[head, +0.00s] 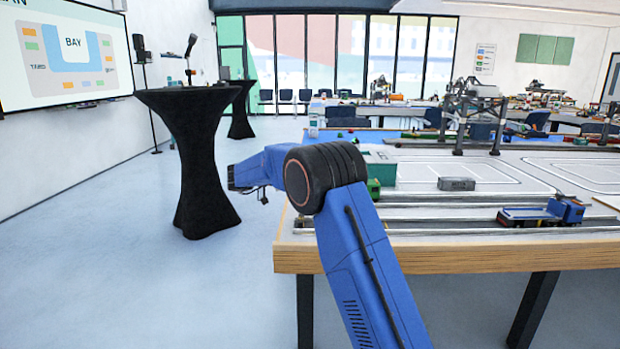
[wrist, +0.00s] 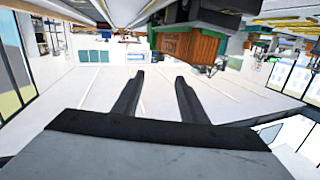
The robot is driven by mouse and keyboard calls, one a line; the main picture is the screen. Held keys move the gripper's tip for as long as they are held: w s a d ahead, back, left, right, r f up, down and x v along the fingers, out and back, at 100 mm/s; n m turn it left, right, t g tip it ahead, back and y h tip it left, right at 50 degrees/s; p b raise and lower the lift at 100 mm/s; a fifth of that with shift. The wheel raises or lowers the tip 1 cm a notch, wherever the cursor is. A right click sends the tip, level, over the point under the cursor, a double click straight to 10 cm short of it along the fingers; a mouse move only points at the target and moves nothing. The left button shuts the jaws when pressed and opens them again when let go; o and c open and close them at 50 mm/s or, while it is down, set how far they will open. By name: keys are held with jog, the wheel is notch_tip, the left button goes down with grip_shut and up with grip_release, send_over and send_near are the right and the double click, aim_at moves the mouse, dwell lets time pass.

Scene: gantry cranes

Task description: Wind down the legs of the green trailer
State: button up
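A small green body (head: 374,188), possibly the green trailer, shows at the table's left end beneath a teal box (head: 381,168). My arm hides part of both, and I cannot make out any legs. In the wrist view, a green and brown boxy object (wrist: 187,46) lies beyond the fingers; I cannot tell whether it is the trailer. My gripper (wrist: 158,80) has its two dark fingers apart with nothing between them. In the head view my arm reaches left of the table end, and the fingertips are not clear.
A blue truck (head: 541,214) with a flat bed stands by the rails on the table (head: 420,262). A grey block (head: 456,184) lies behind it. A gantry crane (head: 474,104) stands farther back. A black-draped high table (head: 197,150) is at left, with open floor around it.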

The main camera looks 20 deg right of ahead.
jog(key=shift+a, duration=0.15)
jog(key=w+d+r+n+t+h, duration=0.25)
jog(key=d+r+n+t, duration=0.35)
jog(key=d+r+t, duration=1)
jog(key=s+d+f+n+t+y, duration=0.1)
jog(key=s+f+n+y, duration=0.55)
jog(key=f+y, duration=0.2)
jog(key=s+f+n+t+y, duration=0.2)
jog(key=s+f+n+y, duration=0.3)
jog(key=f+n+y, duration=0.4)
jog(key=w, duration=0.4)
jog(key=w+m, duration=0.1)
jog(key=w, duration=0.3)
jog(key=w+m+y, duration=0.1)
jog(key=w, duration=0.3)
jog(key=shift+w+d+r, duration=0.1)
jog(key=shift+d+r, duration=0.15)
jog(key=shift+r, duration=0.05)
jog(key=shift+c, duration=0.6)
grip_shut()
